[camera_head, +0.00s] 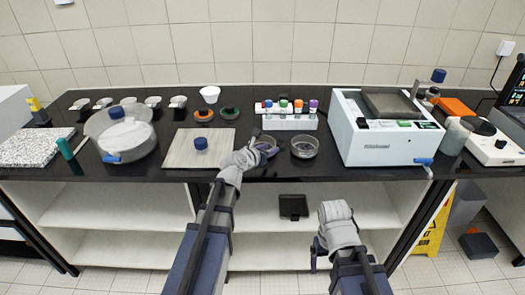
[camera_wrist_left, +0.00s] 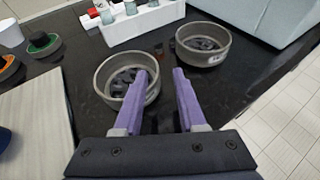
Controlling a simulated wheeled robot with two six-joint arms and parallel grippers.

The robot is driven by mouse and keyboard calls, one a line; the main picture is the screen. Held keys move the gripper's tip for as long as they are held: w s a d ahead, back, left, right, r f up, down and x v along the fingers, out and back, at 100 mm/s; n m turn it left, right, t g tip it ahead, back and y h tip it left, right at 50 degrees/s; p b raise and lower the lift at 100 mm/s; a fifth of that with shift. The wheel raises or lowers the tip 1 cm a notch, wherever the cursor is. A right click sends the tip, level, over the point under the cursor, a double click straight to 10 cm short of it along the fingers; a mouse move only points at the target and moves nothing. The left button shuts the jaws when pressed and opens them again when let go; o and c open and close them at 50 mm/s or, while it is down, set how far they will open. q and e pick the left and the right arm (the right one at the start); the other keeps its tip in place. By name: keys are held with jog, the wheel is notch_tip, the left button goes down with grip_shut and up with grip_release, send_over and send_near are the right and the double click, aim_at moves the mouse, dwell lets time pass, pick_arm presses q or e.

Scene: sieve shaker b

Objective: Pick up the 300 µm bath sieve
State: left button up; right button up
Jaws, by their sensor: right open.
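Two round grey metal sieves stand on the black bench. The left sieve (camera_wrist_left: 112,97) is nearer in the left wrist view, with dark shapes visible inside. The right sieve (camera_wrist_left: 203,45) stands apart from it and also shows in the head view (camera_head: 304,148). I cannot read which one is the 300 µm sieve. My left gripper (camera_wrist_left: 162,72) is open, its purple fingers at the left sieve's right side: one tip overlaps the sieve's opening, the other is outside. In the head view this gripper (camera_head: 268,151) partly hides that sieve. My right gripper (camera_head: 320,258) is open, low in front of the bench.
A white rack (camera_head: 290,122) with coloured-cap bottles stands behind the sieves. A white bath machine (camera_head: 385,135) is to their right. A pale board (camera_head: 182,158) with a blue-capped item lies left, beside a lidded round pan (camera_head: 127,140). Open shelves are below.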

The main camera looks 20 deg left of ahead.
pick_arm(q)
jog(key=b+x, duration=0.1)
jog(key=x, duration=0.1)
jog(key=b+x, duration=0.1)
jog(key=x, duration=0.2)
jog(key=shift+a+f, duration=0.2)
jog(key=shift+f, duration=0.05)
jog(key=shift+s, duration=0.1)
grip_shut()
dwell(1.0)
